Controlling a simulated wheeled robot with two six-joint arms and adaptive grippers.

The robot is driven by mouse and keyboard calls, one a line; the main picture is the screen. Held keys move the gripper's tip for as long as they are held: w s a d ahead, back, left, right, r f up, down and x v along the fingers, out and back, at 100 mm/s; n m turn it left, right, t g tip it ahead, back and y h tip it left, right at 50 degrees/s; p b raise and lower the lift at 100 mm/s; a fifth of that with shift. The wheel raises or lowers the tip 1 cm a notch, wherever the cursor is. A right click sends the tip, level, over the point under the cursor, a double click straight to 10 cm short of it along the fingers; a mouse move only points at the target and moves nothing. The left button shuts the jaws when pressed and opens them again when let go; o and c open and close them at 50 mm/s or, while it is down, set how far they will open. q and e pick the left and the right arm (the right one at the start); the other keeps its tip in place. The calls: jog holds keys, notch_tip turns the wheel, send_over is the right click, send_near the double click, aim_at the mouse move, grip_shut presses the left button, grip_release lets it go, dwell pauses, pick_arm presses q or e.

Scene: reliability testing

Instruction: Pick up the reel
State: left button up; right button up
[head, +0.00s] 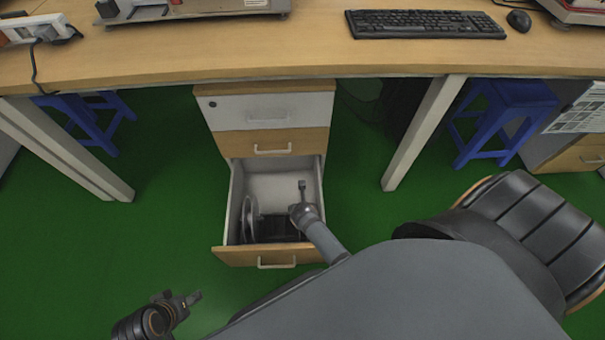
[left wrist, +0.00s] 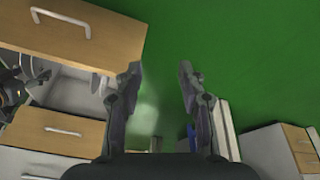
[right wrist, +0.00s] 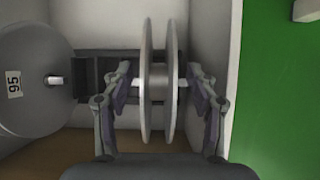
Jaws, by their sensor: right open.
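In the right wrist view, a grey reel (right wrist: 146,60) stands edge-on between the two fingers of my right gripper (right wrist: 160,88). The fingers are open, one on each side of its flanges. A second grey reel (right wrist: 38,105) faces the camera at the left, with a "95" label. A reel (head: 248,218) also shows in the head view at the left side of the open drawer (head: 238,257); I cannot tell which one. My right gripper (head: 302,187) reaches into this drawer. My left gripper (head: 193,298) is open and empty, outside the drawer; it also shows in the left wrist view (left wrist: 160,85).
A dark holder (right wrist: 92,70) lies behind the reels. The drawer walls are close around my right gripper. The cabinet (head: 265,110) stands under the desk (head: 250,60). A chair (head: 530,220) stands at the right. Green floor is free left of the drawer.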

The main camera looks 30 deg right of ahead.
jog(key=b+x, duration=0.2)
jog(key=x, duration=0.1)
jog(key=shift+a+b, duration=0.1)
jog(key=shift+b, duration=0.25)
pick_arm(q)
jog(key=w+r+t, duration=0.2)
jog(key=w+t, duration=0.4)
jog(key=w, duration=0.2)
jog(key=shift+w+d, duration=0.15)
pick_arm(e)
grip_shut()
